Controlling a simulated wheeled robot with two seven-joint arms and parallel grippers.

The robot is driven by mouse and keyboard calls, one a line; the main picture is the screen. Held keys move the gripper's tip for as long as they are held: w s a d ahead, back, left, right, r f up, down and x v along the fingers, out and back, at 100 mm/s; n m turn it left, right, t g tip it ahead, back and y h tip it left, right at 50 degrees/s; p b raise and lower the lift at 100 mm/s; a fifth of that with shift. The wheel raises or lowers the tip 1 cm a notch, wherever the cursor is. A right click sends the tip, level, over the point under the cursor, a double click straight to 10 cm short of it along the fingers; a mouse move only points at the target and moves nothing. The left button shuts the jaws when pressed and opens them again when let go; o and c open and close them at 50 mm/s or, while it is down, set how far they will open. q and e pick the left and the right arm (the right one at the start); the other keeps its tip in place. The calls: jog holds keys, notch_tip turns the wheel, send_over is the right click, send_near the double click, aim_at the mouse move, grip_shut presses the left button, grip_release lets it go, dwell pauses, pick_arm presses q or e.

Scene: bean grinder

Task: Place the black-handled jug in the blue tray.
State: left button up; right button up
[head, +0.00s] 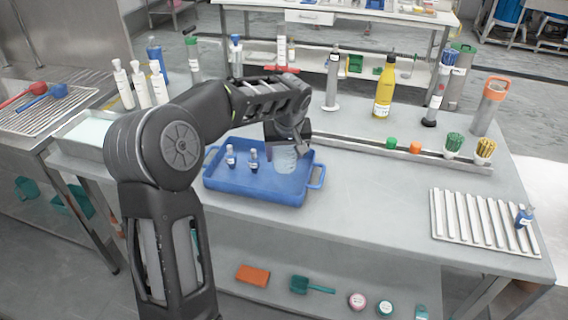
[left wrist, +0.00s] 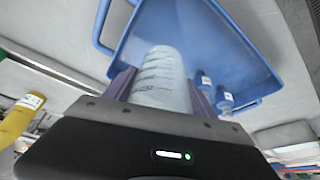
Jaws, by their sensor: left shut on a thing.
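The blue tray (head: 262,189) lies on the grey table in the head view, and it fills the upper middle of the left wrist view (left wrist: 195,35). My left gripper (head: 287,142) is over the right part of the tray. It is shut on a clear, graduated jug (head: 285,160), which also shows between the fingers in the left wrist view (left wrist: 160,78). The jug's black handle is not clearly visible. I cannot tell whether the jug touches the tray floor. My right gripper is not in view.
Two small bottles (head: 253,160) stand in the tray left of the jug. A yellow bottle (head: 384,88) and grey cylinders stand behind, at the right. A ribbed rack (head: 478,222) lies at the right end. The table between tray and rack is clear.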

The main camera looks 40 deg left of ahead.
pick_arm(q)
jog(key=shift+f, duration=1.85)
jog(key=shift+f, duration=0.1)
jog(key=shift+f, duration=0.15)
jog(key=o, duration=1.4)
jog(key=shift+r, duration=0.2)
jog(key=shift+r, duration=0.15)
jog(key=v, duration=1.1)
jog(key=shift+s+r, duration=0.1)
jog(key=shift+r, duration=0.3)
